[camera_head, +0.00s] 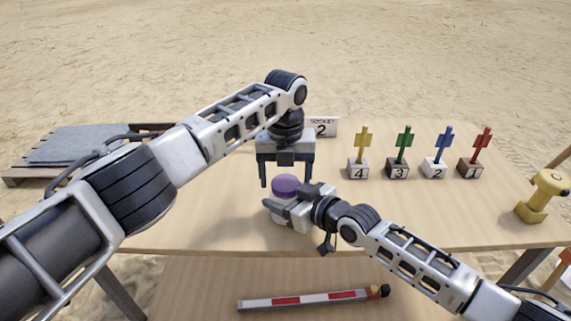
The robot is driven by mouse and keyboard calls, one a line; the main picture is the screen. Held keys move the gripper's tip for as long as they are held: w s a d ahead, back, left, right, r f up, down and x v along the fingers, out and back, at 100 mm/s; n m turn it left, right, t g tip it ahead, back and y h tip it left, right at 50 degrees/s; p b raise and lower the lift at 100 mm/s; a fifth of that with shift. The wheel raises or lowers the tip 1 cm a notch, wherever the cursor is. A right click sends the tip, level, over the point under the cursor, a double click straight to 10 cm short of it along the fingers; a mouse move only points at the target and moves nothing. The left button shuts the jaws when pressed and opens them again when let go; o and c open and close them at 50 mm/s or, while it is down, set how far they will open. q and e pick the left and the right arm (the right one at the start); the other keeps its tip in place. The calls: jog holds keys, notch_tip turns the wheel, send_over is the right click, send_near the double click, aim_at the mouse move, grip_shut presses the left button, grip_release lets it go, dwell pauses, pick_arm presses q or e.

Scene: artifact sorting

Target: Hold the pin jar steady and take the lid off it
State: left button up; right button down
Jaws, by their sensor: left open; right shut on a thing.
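The pin jar (279,212) is a pale jar with a purple lid (285,184) and stands near the front middle of the table. The lid sits on top of the jar. My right gripper (280,209) is shut on the jar's body from the right side. My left gripper (287,178) points down above and just behind the lid. Its two fingers are spread apart, with nothing between them that I can see. Part of the jar is hidden behind the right gripper.
Colored pins stand in numbered blocks: yellow (364,139), green (404,143), blue (443,139) and red (482,141). A yellow object (541,196) stands at the right. A red-and-white bar (305,299) lies below.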

pick_arm(q)
jog(key=shift+f, duration=0.1)
jog(key=c, duration=1)
jog(key=n, duration=1.2)
jog(key=shift+n, duration=0.4)
jog(key=n, duration=0.4)
jog(key=o, duration=1.1)
jog(key=shift+c, duration=0.2)
